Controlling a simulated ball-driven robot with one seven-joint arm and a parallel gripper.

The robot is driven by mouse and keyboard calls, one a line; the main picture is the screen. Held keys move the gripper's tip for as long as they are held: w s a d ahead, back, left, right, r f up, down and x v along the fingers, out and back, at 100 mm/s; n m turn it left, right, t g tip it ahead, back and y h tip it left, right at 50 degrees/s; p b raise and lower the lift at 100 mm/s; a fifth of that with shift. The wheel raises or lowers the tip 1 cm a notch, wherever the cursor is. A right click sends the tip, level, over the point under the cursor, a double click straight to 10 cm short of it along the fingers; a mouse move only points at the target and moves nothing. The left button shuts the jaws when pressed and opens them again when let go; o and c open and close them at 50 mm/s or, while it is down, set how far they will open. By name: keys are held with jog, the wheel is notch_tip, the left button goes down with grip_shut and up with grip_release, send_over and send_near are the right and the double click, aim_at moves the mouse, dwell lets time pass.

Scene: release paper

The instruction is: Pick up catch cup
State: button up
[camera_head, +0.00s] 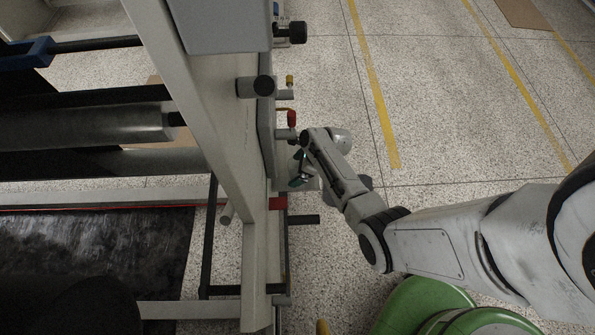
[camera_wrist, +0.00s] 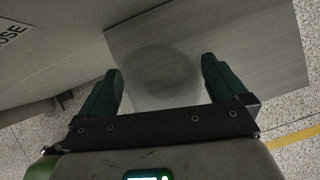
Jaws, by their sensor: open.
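My gripper (camera_wrist: 159,82) is open in the wrist view, with its two dark green fingers apart. Between and beyond the fingertips is a dark, blurry round patch (camera_wrist: 167,72) on a grey panel. I cannot tell whether it is the catch cup or a mark or shadow. No clear cup shape shows in either view. In the head view my gripper (camera_head: 301,168) is beside the right side of the machine frame, partly hidden by my wrist. Nothing is seen held between the fingers.
The grey machine frame (camera_head: 229,135) stands left of my arm, with a red-handled valve (camera_head: 291,118) and black knob (camera_head: 298,32) projecting from its side. A dark bar (camera_head: 304,219) juts out below.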

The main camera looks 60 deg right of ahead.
jog(key=shift+c, duration=0.5)
jog(key=c, duration=0.9)
jog(key=shift+r, duration=0.1)
